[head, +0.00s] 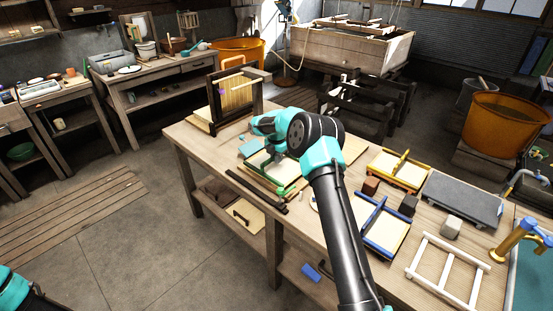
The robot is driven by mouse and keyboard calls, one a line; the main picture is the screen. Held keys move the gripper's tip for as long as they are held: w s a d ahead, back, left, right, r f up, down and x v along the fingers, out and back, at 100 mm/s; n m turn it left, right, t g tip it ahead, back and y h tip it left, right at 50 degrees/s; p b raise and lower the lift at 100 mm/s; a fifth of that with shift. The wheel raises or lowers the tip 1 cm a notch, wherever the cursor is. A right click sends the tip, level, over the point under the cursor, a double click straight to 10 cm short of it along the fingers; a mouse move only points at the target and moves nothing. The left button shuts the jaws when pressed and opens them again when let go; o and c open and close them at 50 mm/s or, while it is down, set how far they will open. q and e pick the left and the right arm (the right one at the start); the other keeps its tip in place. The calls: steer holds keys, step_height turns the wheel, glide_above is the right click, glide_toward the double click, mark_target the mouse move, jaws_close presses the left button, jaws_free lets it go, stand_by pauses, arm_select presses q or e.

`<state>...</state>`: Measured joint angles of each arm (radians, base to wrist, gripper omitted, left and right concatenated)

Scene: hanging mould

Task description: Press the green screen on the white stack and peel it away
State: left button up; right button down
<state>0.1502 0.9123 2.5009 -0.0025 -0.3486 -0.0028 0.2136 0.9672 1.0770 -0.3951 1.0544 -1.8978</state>
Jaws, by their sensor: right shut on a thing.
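The green screen (287,187) is a green-edged frame lying near the left part of the wooden table, partly covered by my right arm. My right gripper (275,164) is over it and shut on it, though the wrist hides most of the fingers. A pale surface shows inside the frame, but I cannot tell whether the screen touches the white stack; the stack is not clearly visible. Only a teal piece of my left arm shows at the lower left corner, and its gripper is out of view.
A dark upright frame (236,96) stands at the table's far left. A dark bar (256,190) lies along the near edge. A yellow frame (401,168), blue frame (382,226), grey slab (463,199) and white rack (447,268) crowd the right side.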

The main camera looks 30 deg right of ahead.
steer(key=shift+r, duration=0.1)
stand_by(0.3)
steer(key=shift+r, duration=0.35)
steer(key=shift+r, duration=0.85)
steer(key=shift+r, duration=3.45)
